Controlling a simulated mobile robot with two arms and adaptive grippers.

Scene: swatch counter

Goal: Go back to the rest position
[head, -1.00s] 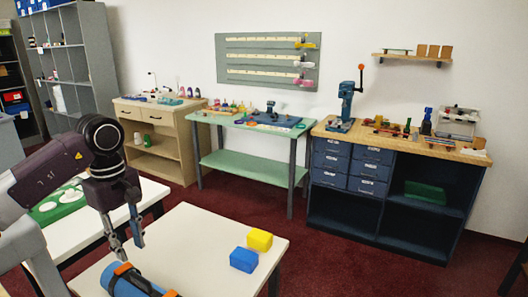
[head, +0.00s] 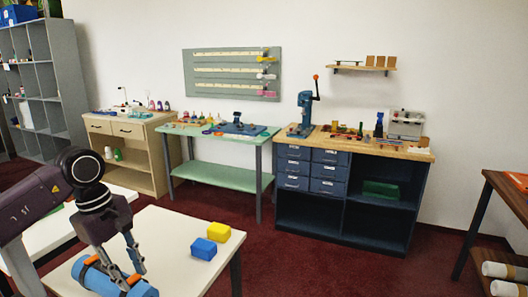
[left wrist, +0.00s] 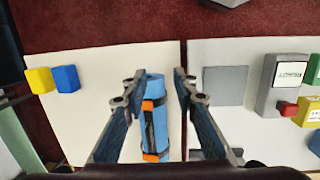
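My left gripper (head: 134,279) hangs fingers-down at the white table in the lower left of the head view. Its two fingers are spread apart. In the left wrist view the open fingers (left wrist: 158,78) frame a blue roll (left wrist: 152,110) with black bands and orange clips. The same blue roll (head: 92,279) lies on the table in the head view, partly behind the fingers. I cannot tell whether the fingers touch it. My right gripper is in neither view.
A yellow block (head: 219,231) and a blue block (head: 203,249) sit on the white table (head: 165,228). A green-topped bench (head: 217,133) and a drawer workbench (head: 350,149) stand along the wall. A brown table (head: 510,193) is at right. Red carpet lies open between.

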